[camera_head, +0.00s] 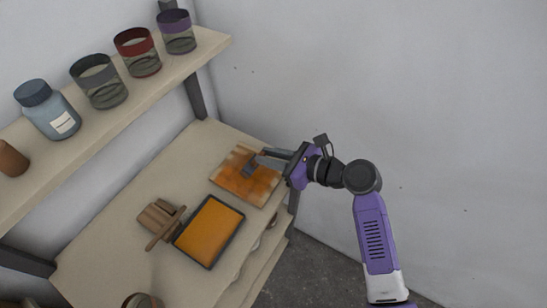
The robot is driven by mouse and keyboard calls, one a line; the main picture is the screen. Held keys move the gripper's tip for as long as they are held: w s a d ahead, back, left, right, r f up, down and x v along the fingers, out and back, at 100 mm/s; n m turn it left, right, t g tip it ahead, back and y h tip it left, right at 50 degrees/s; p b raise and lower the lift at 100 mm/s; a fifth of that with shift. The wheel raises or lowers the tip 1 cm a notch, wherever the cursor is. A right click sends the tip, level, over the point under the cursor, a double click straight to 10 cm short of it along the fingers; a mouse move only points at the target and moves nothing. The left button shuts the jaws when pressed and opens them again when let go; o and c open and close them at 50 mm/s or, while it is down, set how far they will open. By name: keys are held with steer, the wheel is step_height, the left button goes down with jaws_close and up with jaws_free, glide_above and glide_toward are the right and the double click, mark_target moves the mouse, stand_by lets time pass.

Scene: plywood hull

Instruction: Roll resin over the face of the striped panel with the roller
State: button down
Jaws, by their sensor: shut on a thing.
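The striped panel (232,184) lies flat on the bench near its back right end. Orange resin covers much of its face, with paler striped wood showing along the far and left edges. My gripper (270,154) reaches in from the right, over the panel's right side. It is shut on the roller (250,168), whose head is low over the orange face; I cannot tell whether it touches. A dark-rimmed tray (209,232) filled with orange resin lies on the bench in front of the panel. The fingertips are small and partly hidden.
A brown wooden block or rest (158,217) with a handled tool (165,229) stands left of the tray. A shelf above holds a blue bottle (48,109) and several jars (137,51). A wall stands behind the panel. The bench's front left is mostly clear.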

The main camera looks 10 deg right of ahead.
steer(key=shift+w+a, duration=1.15)
steer(key=shift+a, duration=0.3)
steer(key=shift+w+a, duration=1.1)
steer(key=shift+a, duration=0.35)
step_height(320, 180, up, 6)
steer(key=c, duration=2)
jaws_free()
steer(key=shift+c, duration=0.2)
jaws_close()
